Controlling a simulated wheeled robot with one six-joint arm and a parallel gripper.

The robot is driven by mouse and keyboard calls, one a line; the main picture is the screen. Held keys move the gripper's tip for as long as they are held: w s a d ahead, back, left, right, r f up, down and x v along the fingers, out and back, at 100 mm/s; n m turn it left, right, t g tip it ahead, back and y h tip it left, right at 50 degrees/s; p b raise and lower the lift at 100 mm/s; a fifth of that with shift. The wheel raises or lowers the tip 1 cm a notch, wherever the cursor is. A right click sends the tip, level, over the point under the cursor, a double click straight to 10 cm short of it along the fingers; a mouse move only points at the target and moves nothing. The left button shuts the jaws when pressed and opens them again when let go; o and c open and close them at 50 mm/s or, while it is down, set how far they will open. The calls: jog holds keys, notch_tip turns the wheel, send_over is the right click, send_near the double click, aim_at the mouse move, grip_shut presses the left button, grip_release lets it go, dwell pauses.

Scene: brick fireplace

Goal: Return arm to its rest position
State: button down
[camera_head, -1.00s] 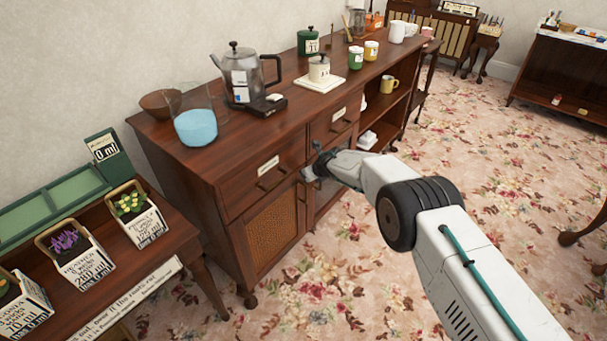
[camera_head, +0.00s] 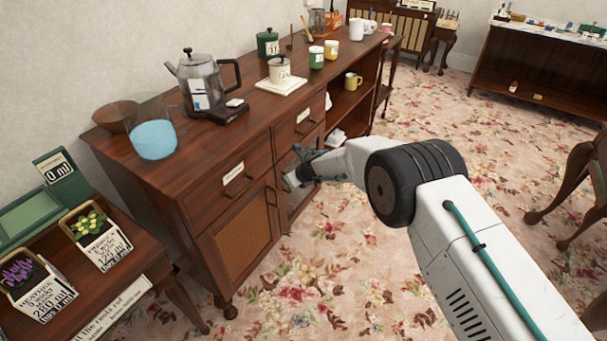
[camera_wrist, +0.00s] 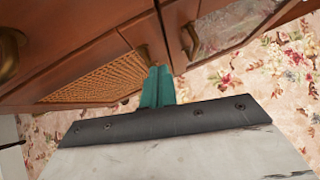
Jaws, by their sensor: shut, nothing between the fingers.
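My arm reaches in from the lower right in the head view. My gripper (camera_head: 298,178) is at the front of the wooden sideboard (camera_head: 190,188), by the glass-fronted door below the drawers. In the wrist view my gripper's teal fingers (camera_wrist: 158,84) are shut together with nothing between them. They point toward the cabinet front, near the cane door panel (camera_wrist: 100,80). I cannot tell whether the fingertips touch the cabinet.
On the sideboard stand a kettle (camera_head: 203,80), a glass bowl with blue contents (camera_head: 153,140), canisters and mugs. A chair (camera_head: 582,180) is at right. The floral carpet (camera_head: 330,270) between is open.

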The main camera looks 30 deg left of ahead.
jog(key=w+v, duration=0.1)
jog(key=v, duration=0.5)
jog(key=shift+d+r, duration=0.2)
jog(key=shift+d, duration=0.1)
